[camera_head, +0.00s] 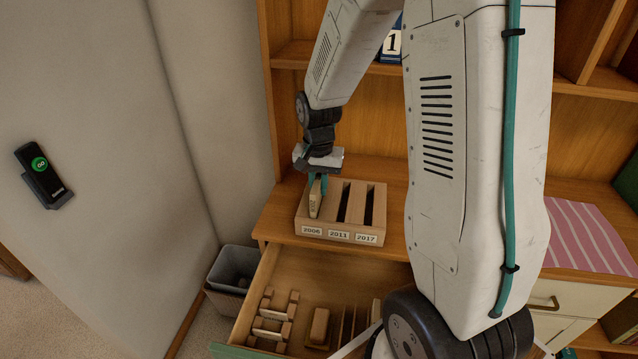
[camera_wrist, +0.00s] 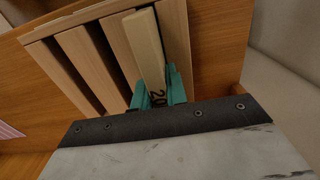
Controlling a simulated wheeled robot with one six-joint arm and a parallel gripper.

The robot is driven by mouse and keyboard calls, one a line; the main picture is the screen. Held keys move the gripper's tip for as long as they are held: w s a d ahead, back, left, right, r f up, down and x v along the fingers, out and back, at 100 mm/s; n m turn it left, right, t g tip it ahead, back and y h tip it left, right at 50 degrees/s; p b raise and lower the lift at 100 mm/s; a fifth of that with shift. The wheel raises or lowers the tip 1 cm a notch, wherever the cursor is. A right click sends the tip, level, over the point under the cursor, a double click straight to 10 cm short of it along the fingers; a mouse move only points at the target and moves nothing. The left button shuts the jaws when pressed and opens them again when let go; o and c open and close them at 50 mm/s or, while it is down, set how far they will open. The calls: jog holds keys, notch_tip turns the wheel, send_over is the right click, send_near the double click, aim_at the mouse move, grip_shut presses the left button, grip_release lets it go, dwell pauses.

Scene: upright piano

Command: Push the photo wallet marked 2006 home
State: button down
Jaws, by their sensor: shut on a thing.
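The photo wallet (camera_head: 315,202) is a pale, narrow block. It stands in or over the left slot of a wooden rack (camera_head: 340,240), above the label 2006, and its top rises above the rack; how deep it sits I cannot tell. The slots over 2011 and 2017 look dark and empty.
The rack stands on a wooden shelf top. Below it an open drawer (camera_head: 270,265) holds wooden dividers and blocks. A grey bin (camera_head: 234,266) stands left of the drawer. A pink striped cloth (camera_head: 590,235) lies right. A wall device (camera_head: 42,177) hangs at left.

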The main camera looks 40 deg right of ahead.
aim_at(318, 176)
jog(key=shift+f, duration=0.8)
dwell(0.4)
jog(key=shift+r, duration=0.1)
jog(key=shift+r, duration=2.5)
jog(key=shift+f, duration=2.55)
dwell(1.7)
